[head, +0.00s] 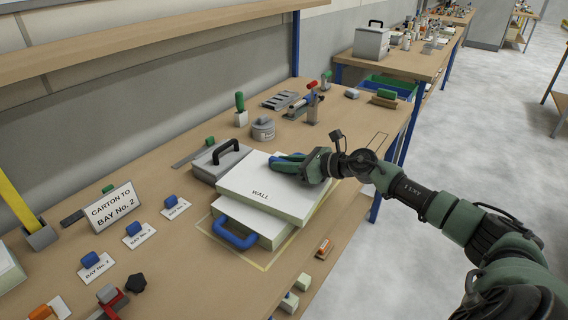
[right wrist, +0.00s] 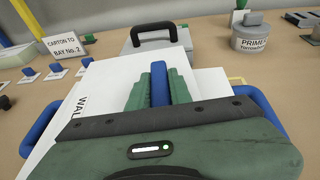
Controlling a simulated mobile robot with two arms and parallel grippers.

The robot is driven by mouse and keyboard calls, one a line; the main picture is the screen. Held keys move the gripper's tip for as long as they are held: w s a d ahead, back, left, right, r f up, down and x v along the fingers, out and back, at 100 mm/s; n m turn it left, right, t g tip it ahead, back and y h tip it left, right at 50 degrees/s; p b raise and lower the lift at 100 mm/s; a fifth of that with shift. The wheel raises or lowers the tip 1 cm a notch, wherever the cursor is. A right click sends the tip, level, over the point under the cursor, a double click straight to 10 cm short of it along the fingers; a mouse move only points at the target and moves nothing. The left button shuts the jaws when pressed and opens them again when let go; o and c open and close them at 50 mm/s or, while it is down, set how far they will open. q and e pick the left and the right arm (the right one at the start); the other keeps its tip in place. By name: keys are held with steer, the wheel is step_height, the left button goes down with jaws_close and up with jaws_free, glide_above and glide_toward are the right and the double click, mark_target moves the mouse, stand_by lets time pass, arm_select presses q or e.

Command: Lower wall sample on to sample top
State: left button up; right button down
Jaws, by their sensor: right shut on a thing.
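The wall sample (head: 245,182), a flat white panel marked WALL, is in the middle of the head view. My right gripper (head: 285,159) is shut on its blue handle; the right wrist view shows the fingers around this handle (right wrist: 158,82). Below the panel is the sample top (head: 268,226), a similar white slab with a blue handle (head: 235,238) at its near left edge. The wall sample covers much of it and is offset and slightly turned. I cannot tell whether the two touch. In the right wrist view blue handles show on both sides. My left gripper is not in view.
A yellow outline (head: 264,267) surrounds the slab on the bench. A grey case (head: 208,166) with a black handle stands close behind the panel. A grey tin (head: 263,129) is farther back.

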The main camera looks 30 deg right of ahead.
steer(key=c, duration=1.2)
jaws_free()
steer(key=shift+f, duration=0.1)
steer(key=shift+s, duration=0.1)
steer(key=shift+s+d, duration=0.2)
steer(key=shift+s, duration=0.05)
steer(key=b+v, duration=0.2)
steer(key=v, duration=0.3)
steer(key=shift+s+d, duration=0.15)
steer(key=shift+s, duration=0.1)
steer(key=shift+s+d+r, duration=0.3)
steer(key=shift+s+r, duration=0.25)
steer(key=shift+s, duration=0.05)
steer(key=shift+s, duration=0.1)
